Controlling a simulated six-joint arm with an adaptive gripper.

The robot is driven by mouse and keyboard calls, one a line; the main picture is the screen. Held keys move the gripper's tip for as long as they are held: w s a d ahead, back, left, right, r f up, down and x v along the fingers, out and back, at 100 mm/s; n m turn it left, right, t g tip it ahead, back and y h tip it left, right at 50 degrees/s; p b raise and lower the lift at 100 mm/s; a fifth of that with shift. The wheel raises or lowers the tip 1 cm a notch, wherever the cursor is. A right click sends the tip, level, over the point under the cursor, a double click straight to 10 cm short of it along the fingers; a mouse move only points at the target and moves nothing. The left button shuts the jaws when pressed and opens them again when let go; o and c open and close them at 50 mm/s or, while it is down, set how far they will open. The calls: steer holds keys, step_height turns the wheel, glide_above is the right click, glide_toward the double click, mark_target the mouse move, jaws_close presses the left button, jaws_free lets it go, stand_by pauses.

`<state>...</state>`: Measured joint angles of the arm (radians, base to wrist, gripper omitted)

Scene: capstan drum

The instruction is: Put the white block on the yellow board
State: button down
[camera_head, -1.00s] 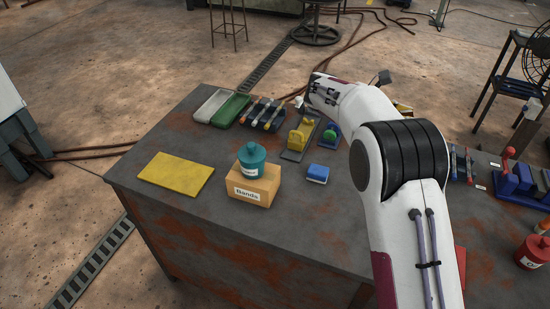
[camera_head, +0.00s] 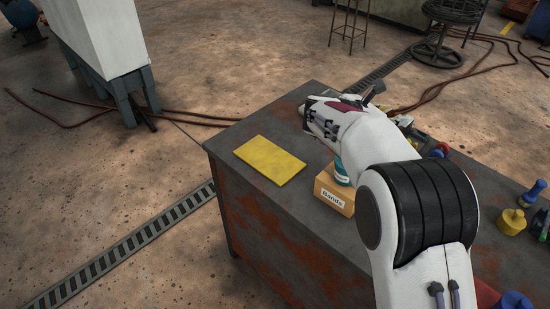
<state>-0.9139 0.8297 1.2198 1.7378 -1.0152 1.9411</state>
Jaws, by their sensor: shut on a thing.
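The yellow board (camera_head: 270,160) lies flat on the dark workbench, near its far left corner. My gripper (camera_head: 305,114) is over the bench, to the upper right of the board in the picture and apart from it. It is shut on the white block (camera_head: 301,109), of which only a small pale bit shows at the gripper's tip. My own wrist hides the rest of the block and most of the fingers.
An orange box labelled "Bands" (camera_head: 333,198) with a teal canister (camera_head: 342,173) on it stands right of the board, partly behind my arm. A yellow canister (camera_head: 511,221) stands further right.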

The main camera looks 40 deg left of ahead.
steer(key=s+a+n+y, duration=0.4)
steer(key=s+a, duration=0.4)
steer(key=a, duration=0.4)
steer(key=n+y, duration=0.3)
steer(key=y, duration=0.1)
glide_above(275, 173)
step_height(275, 173, down, 10)
steer(key=shift+f+g, duration=0.4)
steer(key=shift+f, duration=0.3)
steer(key=shift+f, duration=3.1)
steer(key=shift+f, duration=1.9)
steer(key=shift+f, duration=0.15)
